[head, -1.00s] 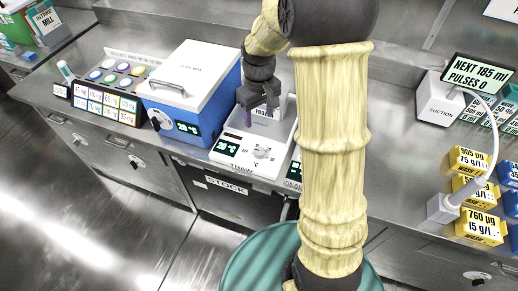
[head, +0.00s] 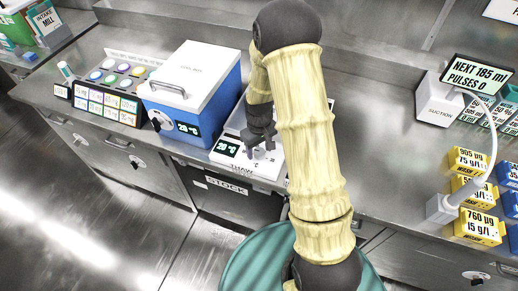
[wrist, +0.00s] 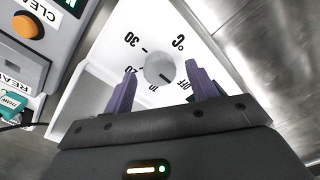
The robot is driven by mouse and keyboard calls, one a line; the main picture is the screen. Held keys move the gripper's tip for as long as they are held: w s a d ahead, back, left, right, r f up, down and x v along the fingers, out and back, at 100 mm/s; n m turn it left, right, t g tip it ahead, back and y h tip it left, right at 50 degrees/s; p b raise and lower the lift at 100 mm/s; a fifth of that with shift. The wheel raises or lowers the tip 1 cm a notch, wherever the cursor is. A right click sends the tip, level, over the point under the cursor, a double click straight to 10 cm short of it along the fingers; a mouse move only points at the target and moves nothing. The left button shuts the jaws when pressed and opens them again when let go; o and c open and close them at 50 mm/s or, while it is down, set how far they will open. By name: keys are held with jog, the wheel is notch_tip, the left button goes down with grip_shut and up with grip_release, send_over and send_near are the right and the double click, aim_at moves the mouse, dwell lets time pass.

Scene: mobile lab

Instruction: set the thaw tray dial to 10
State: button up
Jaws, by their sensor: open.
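A short dark line on the knob points roughly down and right, toward the space between 10 and OFF; the exact setting is hard to read. My gripper (wrist: 161,67) is open, its two purple fingers on either side of the dial, with visible gaps. In the head view my gripper (head: 257,143) is low over the dial and partly hides it.
A blue cool box (head: 205,97) with a white lid stands just left of the tray. A rack of coloured caps (head: 115,80) is further left. A suction unit (head: 437,98) and yellow boxes (head: 470,190) are at the right. Bare bench lies between.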

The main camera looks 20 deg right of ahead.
jog(key=shift+f, duration=0.6)
jog(key=c, duration=1)
jog(key=shift+m, duration=0.5)
jog(key=m, duration=0.5)
jog(key=shift+r+p, duration=0.1)
jog(key=shift+p, duration=0.2)
jog(key=m+p, duration=0.1)
jog(key=m, duration=0.4)
jog(key=shift+m, duration=0.3)
